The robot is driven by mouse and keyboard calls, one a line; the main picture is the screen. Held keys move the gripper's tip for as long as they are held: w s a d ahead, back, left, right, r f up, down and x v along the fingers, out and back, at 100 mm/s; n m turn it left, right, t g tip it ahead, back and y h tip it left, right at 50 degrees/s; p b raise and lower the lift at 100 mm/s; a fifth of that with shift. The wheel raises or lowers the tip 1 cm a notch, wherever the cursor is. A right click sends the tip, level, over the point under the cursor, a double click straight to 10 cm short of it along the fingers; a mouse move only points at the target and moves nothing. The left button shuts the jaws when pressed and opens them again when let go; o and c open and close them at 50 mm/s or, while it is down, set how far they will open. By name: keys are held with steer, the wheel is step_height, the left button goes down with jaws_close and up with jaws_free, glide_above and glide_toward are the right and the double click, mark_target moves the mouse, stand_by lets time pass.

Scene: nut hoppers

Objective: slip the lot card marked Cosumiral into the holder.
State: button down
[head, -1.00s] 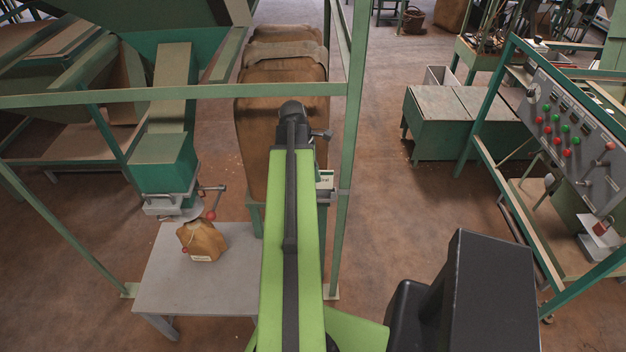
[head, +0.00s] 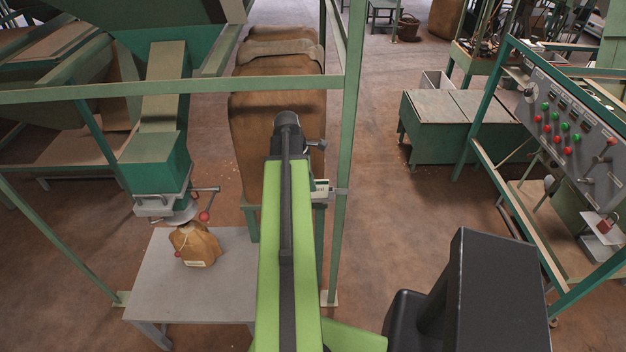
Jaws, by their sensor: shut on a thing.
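My green and black arm (head: 287,220) reaches forward over the middle of the head view and ends in a dark wrist joint (head: 287,125). My gripper's fingers are hidden behind the arm, and so is anything between them. A small pale holder-like fitting (head: 322,188) shows just right of my arm, close to the green post. It is partly covered by the arm. The card marked Cosumiral cannot be made out clearly, and I cannot tell whether any of the pale surface there belongs to it.
A green post (head: 338,235) and crossbar (head: 120,91) stand close around my arm. A large brown sack (head: 262,130) is behind it. At left, a small labelled bag (head: 195,245) sits on a grey table (head: 160,295) under a hopper spout. A control panel (head: 580,130) stands at right.

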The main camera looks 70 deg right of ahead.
steer(key=c, duration=1.6)
jaws_free()
steer(key=shift+a, duration=0.1)
steer(key=shift+o, duration=0.2)
steer(key=shift+r, duration=0.1)
steer(key=p+v, duration=0.4)
steer(key=p, duration=0.1)
steer(key=shift+s+d+r, duration=0.15)
steer(key=shift+d+r, duration=0.15)
steer(key=shift+r, duration=0.05)
steer(key=w+a, duration=0.4)
steer(key=w, duration=0.7)
steer(key=shift+a+f+b, duration=0.3)
steer(key=shift+f+b, duration=0.1)
steer(key=shift+b, duration=0.05)
steer(key=shift+w, duration=0.15)
